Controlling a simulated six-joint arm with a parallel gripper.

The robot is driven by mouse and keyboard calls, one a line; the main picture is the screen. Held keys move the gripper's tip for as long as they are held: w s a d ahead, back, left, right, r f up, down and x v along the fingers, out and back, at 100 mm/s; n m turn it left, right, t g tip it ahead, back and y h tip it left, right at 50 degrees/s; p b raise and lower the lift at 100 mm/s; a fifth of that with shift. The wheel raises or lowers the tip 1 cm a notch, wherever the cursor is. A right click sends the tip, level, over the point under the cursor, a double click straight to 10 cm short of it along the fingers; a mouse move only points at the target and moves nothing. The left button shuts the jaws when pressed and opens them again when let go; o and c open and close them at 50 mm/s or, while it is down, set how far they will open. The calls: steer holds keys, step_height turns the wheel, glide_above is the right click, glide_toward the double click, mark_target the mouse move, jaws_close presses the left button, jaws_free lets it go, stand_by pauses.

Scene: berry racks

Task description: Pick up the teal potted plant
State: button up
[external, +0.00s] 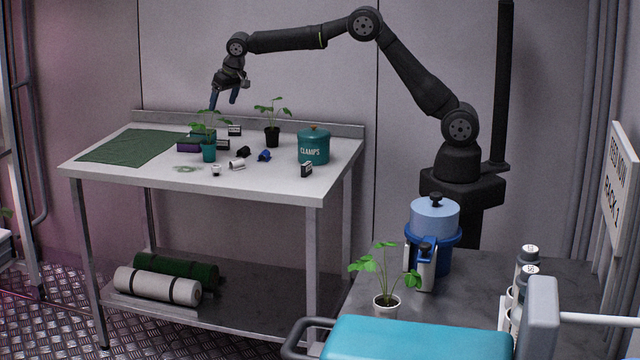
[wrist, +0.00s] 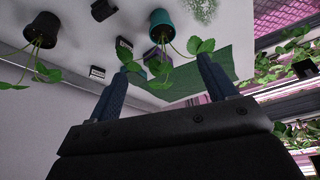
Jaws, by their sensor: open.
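The teal potted plant (external: 208,152) stands upright on the white table, toward its left half, with green leaves above the pot. In the wrist view the teal pot (wrist: 161,24) is at the top centre, and its leaves hang between and beyond my two fingertips. My gripper (external: 226,98) is open and empty, above and behind the plant, with its blue fingers pointing down. It also shows in the wrist view (wrist: 163,75). The fingers appear apart from the pot.
A black potted plant (external: 272,136) stands to the right. A teal CLAMPS tin (external: 314,148) is farther right. A green mat (external: 125,147) lies at left. Purple and green boxes (external: 190,145) sit close behind the teal pot. Several small items lie around it.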

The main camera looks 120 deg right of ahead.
mark_target(209, 143)
steer(key=shift+m, duration=0.3)
steer(key=x, duration=1.4)
steer(key=shift+w+a, duration=0.15)
steer(key=shift+w, duration=0.1)
steer(key=shift+d+x, duration=0.25)
steer(key=shift+x, duration=1.05)
steer(key=shift+d+x, duration=0.2)
steer(key=shift+x, duration=1.1)
steer(key=shift+r, duration=0.15)
steer(key=c, duration=1.1)
steer(key=shift+r, duration=0.15)
